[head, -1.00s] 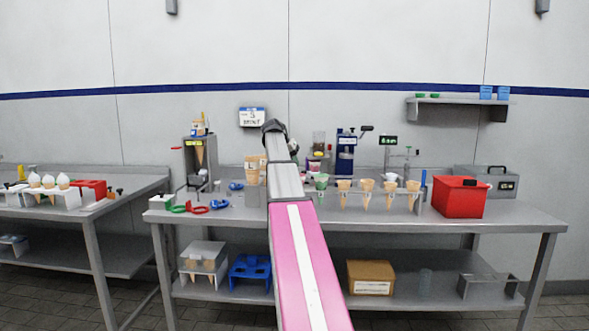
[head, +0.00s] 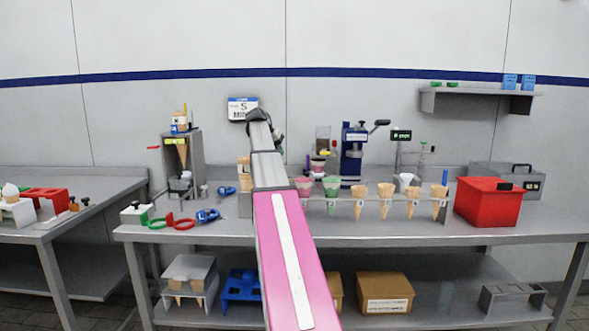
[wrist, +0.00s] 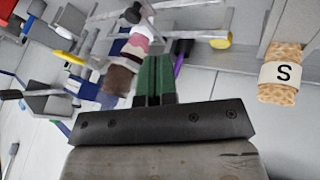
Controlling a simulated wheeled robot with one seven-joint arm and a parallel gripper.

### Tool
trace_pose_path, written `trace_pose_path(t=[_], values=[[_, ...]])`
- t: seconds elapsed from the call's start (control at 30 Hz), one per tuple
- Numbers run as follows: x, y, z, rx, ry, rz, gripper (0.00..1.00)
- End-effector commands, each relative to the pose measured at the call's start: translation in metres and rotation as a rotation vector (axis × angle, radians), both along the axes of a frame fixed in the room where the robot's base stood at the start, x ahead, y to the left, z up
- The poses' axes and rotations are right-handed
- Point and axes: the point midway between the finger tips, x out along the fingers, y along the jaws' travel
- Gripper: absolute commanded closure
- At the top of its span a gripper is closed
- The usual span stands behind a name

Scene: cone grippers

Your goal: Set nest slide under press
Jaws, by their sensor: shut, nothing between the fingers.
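A blue press (head: 354,152) with a black lever stands at the back of the bench, right of my arm. A grey stand (head: 183,160) with a red handle and a cone in it is at the left of the bench. I cannot make out for sure which part is the nest slide. My gripper (wrist: 158,75) shows in the wrist view with its green fingers together and empty. A blurred stack of pink, white and brown pieces (wrist: 122,68) is just beyond and left of the fingers. In the head view my arm hides the gripper's tips.
A row of cones in a rack (head: 385,200) stands right of my arm, with a red box (head: 487,201) further right. A cone labelled S (wrist: 283,72) is at the right of the wrist view. Red, green and blue tools lie front left. The lower shelf holds a brown box (head: 385,292).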

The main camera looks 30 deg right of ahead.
Motion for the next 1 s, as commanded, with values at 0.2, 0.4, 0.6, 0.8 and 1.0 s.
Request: trace_pose_path(t=[0.2, 0.4, 0.6, 0.8, 1.0], values=[[0.000, -0.002, -0.003, 0.000, 0.000, 0.000, 1.00], [-0.001, -0.015, -0.023, 0.001, 0.002, -0.001, 1.00], [-0.002, -0.037, -0.054, 0.000, 0.001, -0.001, 1.00], [-0.002, -0.057, -0.084, 0.001, 0.002, -0.001, 1.00], [-0.020, -0.077, -0.088, 0.000, 0.000, 0.000, 1.00]])
